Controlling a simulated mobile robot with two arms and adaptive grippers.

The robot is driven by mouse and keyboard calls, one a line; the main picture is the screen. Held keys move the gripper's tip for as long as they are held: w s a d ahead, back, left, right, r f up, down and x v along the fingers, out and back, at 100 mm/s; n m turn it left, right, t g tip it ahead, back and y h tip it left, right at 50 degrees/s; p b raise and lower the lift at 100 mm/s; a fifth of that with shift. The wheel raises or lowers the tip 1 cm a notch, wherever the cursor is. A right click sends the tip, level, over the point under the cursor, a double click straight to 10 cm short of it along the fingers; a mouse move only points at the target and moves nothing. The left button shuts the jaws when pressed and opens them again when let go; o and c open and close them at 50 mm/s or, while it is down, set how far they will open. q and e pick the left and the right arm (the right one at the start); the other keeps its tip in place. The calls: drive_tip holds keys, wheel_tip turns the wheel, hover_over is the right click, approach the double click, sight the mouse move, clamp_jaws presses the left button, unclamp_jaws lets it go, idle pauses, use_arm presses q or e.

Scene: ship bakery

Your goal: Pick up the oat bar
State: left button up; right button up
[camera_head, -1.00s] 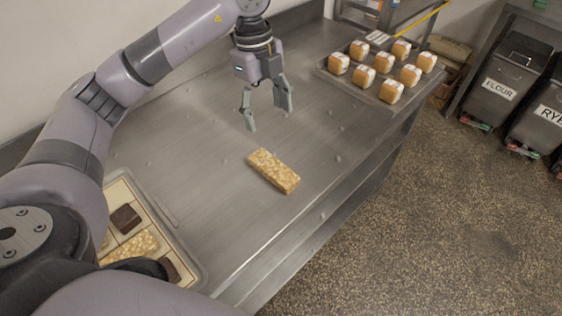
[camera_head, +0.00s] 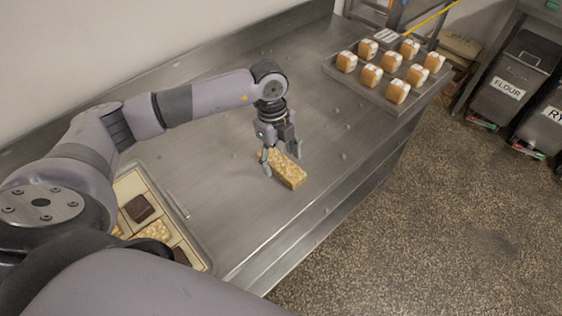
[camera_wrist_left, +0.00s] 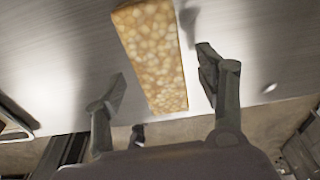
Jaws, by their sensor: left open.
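The oat bar (camera_head: 288,172) is a pale golden block lying flat on the steel counter. In the left wrist view the oat bar (camera_wrist_left: 154,55) lies between the two spread fingers, with a gap on each side. My left gripper (camera_head: 281,166) is open and comes down over the bar from above, one finger on each side of it. The same gripper (camera_wrist_left: 163,85) shows both fingertips apart in the wrist view. The gripper hides part of the bar's far end in the head view. My right gripper is not in view.
A tray (camera_head: 360,96) of several small loaves stands at the counter's far right. A sectioned tray (camera_head: 190,250) with dark and oat pieces lies at lower left, partly behind my arm. The steel counter (camera_head: 220,180) is otherwise clear around the bar.

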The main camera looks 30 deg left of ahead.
use_arm(q)
drive_tip(key=shift+f, duration=0.35)
drive_tip(key=shift+c, duration=0.2)
drive_tip(key=c, duration=1.3)
drive_tip(key=shift+r, duration=0.15)
